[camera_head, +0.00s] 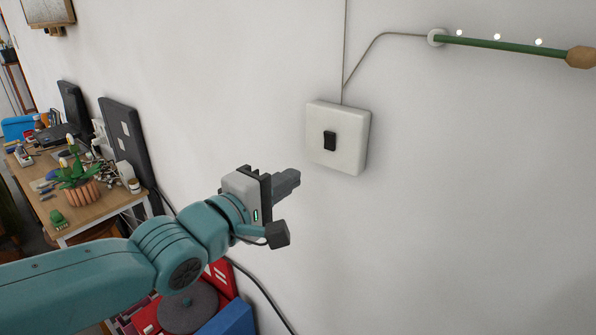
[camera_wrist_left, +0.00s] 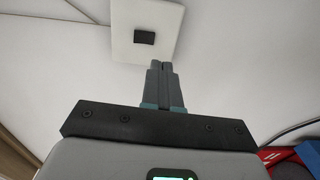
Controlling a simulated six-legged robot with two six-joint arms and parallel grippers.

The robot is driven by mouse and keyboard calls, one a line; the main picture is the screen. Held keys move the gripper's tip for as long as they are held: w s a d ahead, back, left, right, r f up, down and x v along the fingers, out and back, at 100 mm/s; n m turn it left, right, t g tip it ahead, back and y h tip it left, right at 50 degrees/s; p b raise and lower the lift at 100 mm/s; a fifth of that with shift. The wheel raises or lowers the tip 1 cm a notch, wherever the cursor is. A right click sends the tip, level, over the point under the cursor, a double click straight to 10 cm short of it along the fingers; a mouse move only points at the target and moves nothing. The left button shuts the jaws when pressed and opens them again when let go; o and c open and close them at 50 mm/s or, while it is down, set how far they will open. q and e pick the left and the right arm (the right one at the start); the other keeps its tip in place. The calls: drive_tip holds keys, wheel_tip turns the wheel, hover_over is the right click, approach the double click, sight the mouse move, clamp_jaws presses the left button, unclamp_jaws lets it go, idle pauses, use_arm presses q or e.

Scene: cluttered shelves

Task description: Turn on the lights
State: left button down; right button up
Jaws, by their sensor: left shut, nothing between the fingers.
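A white square light switch (camera_head: 345,152) with a small black rocker (camera_head: 329,141) is mounted on the wall, right of centre in the head view. In the left wrist view the switch plate (camera_wrist_left: 125,48) and its black rocker (camera_wrist_left: 144,38) show at the top, beyond the fingertips. My left gripper (camera_head: 291,178) is shut and empty, below and left of the switch in the head view. Its closed fingers (camera_wrist_left: 161,66) overlap the plate's lower edge in the left wrist view; I cannot tell whether they touch it. My right gripper is not in view.
A green rod (camera_head: 490,44) with small white bulbs is fixed to the wall at upper right, with a cable (camera_head: 368,55) running to the switch. A cluttered wooden desk (camera_head: 108,203) stands at left. Red and blue items lie below my arm. The wall right of the switch is bare.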

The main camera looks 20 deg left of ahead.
use_arm(q)
wheel_tip(320, 180, down, 31)
drive_tip(key=s+d+n+g+y+p, duration=0.1)
drive_tip(key=s+n+g+p, duration=0.1)
drive_tip(key=g, duration=0.6)
drive_tip(key=s+d+f+m+g, duration=0.2)
drive_tip(key=s+f+m+g, duration=0.2)
drive_tip(key=s+f+m, duration=0.3)
drive_tip(key=s+d+f+m+g+y, duration=0.1)
drive_tip(key=s+f+m+g, duration=0.3)
drive_tip(key=s+f, duration=0.9)
wheel_tip(320, 180, down, 2)
drive_tip(key=d+m, duration=0.1)
drive_tip(key=m, duration=0.1)
drive_tip(key=shift+s+m, duration=0.35)
drive_tip(key=shift+m, duration=0.05)
